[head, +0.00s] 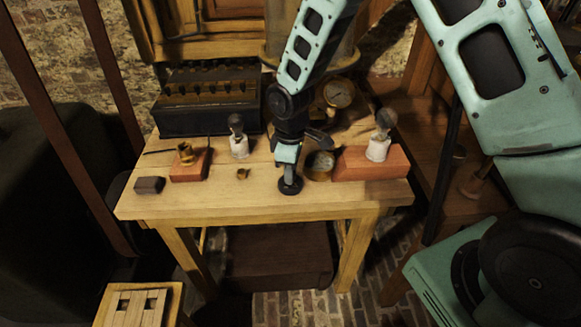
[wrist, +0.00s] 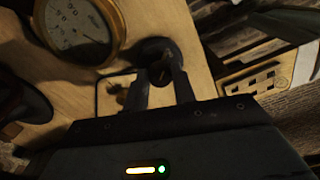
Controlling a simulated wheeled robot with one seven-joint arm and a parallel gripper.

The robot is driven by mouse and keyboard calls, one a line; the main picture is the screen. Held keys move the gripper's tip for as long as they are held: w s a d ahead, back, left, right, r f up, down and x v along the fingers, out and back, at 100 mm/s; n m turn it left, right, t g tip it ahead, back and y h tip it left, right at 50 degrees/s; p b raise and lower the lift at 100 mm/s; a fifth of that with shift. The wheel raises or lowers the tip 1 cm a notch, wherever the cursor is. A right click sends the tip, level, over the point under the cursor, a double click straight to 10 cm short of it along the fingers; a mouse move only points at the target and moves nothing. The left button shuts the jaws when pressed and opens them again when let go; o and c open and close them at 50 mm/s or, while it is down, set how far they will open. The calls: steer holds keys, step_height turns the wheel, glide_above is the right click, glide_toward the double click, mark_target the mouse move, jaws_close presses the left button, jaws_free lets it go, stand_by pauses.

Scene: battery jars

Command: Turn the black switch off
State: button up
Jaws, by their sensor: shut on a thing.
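The black switch (head: 291,187) is a small round black piece near the front edge of the wooden table (head: 220,200). In the wrist view, its dark round base (wrist: 154,46) shows just beyond my fingertips. My gripper (head: 288,172) points down at the switch from above. In the wrist view, my gripper (wrist: 160,80) has its two fingers close together, shut on the middle part of the switch. The fingers partly hide that part. I cannot tell which setting the switch is in.
A red block with a bulb (head: 368,163) is farther right. Another bulb (head: 239,146), a red block (head: 190,166) and a dark box (head: 208,118) stand left. The table's front left is mostly clear.

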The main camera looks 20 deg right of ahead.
steer(key=shift+n, duration=0.4)
steer(key=o, duration=1)
step_height(320, 180, up, 18)
steer(key=shift+f, duration=0.25)
